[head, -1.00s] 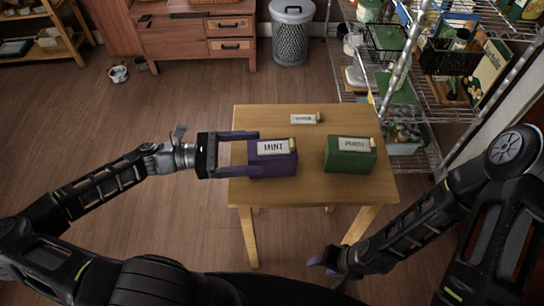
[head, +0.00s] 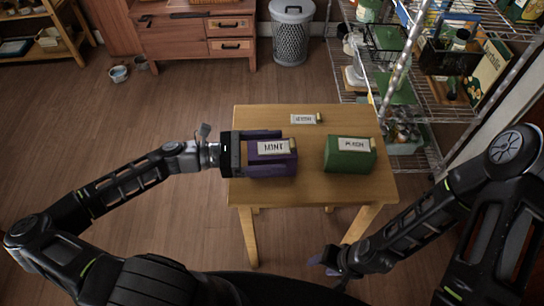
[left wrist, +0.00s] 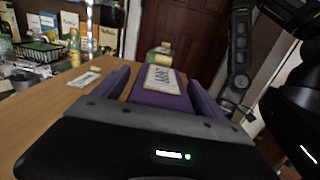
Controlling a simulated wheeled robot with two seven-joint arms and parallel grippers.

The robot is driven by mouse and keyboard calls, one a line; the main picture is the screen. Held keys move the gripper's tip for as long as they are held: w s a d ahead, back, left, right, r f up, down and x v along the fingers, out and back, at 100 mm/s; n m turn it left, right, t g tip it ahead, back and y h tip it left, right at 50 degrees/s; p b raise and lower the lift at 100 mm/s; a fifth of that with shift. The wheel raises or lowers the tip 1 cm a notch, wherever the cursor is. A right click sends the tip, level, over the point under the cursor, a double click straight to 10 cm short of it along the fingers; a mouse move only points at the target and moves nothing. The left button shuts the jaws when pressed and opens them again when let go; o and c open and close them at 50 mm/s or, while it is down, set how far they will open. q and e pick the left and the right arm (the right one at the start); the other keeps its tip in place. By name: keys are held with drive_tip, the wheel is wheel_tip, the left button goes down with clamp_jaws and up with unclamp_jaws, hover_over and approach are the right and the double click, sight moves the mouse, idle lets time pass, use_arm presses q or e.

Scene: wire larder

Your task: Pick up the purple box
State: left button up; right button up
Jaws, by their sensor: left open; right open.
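The purple box (head: 272,166) stands at the left side of the small wooden table, with a white label reading MINT on it. My left gripper (head: 264,152) is open, with its two purple fingers on either side of the box. In the left wrist view, the purple box (left wrist: 161,98) lies between the fingers of the left gripper (left wrist: 160,92); I cannot tell whether they touch it. My right gripper (head: 328,262) hangs low in front of the table, away from the box, and looks empty.
A green box (head: 350,160) with a label stands to the right on the wooden table (head: 310,190). A small white label piece (head: 304,119) lies at the back. A wire rack (head: 440,105) stands close behind at the right. The table's front is clear.

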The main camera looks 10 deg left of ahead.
idle(0.4)
use_arm(q)
clamp_jaws()
idle(0.8)
